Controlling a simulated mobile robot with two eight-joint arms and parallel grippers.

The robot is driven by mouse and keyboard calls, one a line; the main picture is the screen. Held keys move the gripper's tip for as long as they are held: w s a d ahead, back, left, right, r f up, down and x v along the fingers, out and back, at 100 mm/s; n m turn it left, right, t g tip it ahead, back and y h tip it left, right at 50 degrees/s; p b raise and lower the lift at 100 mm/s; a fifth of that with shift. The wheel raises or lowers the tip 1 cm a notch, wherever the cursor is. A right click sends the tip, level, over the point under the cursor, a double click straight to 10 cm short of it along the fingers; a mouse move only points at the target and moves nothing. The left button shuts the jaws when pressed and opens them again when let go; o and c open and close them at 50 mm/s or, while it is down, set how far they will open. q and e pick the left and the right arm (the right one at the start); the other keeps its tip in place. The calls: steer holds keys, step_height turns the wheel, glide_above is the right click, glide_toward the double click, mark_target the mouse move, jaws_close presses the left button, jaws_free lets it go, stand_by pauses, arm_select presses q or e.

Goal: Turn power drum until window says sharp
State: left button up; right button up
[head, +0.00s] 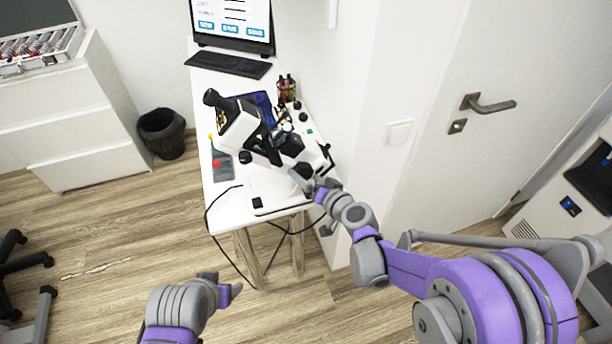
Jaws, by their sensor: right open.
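A white and black optical instrument (240,125) with a black eyepiece stands tilted on a narrow white table (225,195). A round black knob (245,157) shows on its left side, and black parts show at its right. I cannot tell which part is the power drum, and no window reading is legible. My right gripper (311,186) is open at the instrument's lower right, by the table's right edge; whether it touches the instrument is unclear. My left gripper (232,289) is low in front of the table, over the floor, away from the instrument; its jaw opening is unclear.
A monitor (232,18) and keyboard (228,65) are at the table's far end. A grey device with a red button (216,163) lies left of the instrument. Cables hang at the front. A wall and door (440,60) bound the right. A black bin (163,135) stands left.

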steer(key=v, duration=0.9)
steer(key=shift+s+d, duration=0.2)
steer(key=shift+s, duration=0.1)
steer(key=shift+r, duration=0.15)
steer(key=s+d+g+h, duration=0.2)
steer(key=s+d, duration=0.2)
steer(key=s, duration=0.3)
steer(key=s+d+g+h+p, duration=0.1)
steer(key=s+d+g+h, duration=0.1)
steer(key=s, duration=0.4)
steer(key=s+d+n+g+h+p, duration=0.1)
steer(key=s+d+g+h, duration=0.1)
steer(key=s+d, duration=0.4)
steer(key=shift+s+f+g+h, duration=0.2)
steer(key=shift+s+g+h, duration=0.2)
steer(key=shift+s+h, duration=0.4)
steer(key=shift+a, duration=0.1)
